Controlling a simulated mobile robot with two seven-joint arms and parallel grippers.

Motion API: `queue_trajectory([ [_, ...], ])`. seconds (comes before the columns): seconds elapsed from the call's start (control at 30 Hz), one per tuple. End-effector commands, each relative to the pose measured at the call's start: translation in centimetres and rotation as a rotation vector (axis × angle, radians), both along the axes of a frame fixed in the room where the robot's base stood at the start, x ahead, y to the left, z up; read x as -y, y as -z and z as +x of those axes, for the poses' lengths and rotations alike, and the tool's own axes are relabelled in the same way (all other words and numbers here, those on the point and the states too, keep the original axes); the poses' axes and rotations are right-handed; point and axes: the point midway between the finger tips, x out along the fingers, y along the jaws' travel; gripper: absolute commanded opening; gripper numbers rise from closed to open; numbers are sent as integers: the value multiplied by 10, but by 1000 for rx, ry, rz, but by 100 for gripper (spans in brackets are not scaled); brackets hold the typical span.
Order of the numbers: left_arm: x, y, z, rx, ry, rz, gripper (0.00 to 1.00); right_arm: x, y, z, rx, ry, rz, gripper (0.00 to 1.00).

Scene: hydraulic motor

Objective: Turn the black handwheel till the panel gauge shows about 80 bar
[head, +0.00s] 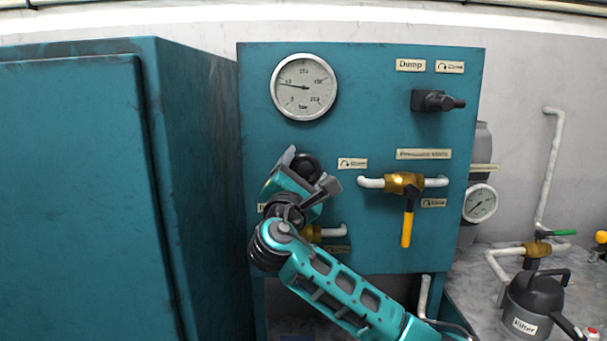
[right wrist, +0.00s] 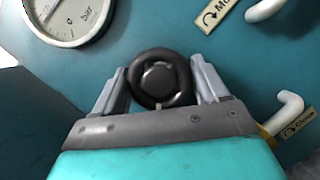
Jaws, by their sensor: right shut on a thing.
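The round white panel gauge (head: 304,87) is at the upper left of the teal panel; its needle points left, near a mark that seems to read 50. The gauge also shows partly cut off in the right wrist view (right wrist: 68,18). The black handwheel (head: 306,167) sits below the gauge, partly hidden by my right gripper (head: 309,182). In the right wrist view the handwheel (right wrist: 160,78) lies between the two grey fingers of my right gripper (right wrist: 160,88), which is shut on it. My left gripper is not in view.
A brass valve (head: 404,183) with a yellow handle hanging down is right of the handwheel. A black dump knob (head: 438,101) is at the upper right. A second gauge (head: 480,203) and a dark filter can (head: 533,301) stand further right. A teal cabinet (head: 80,190) fills the left.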

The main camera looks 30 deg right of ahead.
Motion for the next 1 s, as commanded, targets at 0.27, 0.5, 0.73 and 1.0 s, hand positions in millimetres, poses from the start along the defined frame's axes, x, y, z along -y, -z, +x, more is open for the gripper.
queue_trajectory([
  [0.27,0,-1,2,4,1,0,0,-1,0,0,108,1,181,43],
  [0.5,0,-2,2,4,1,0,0,-1,0,0,166,1,275,43],
  [0.73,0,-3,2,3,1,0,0,0,0,0,189,1,313,43],
  [1.0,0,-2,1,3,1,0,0,0,0,0,193,1,318,43],
])
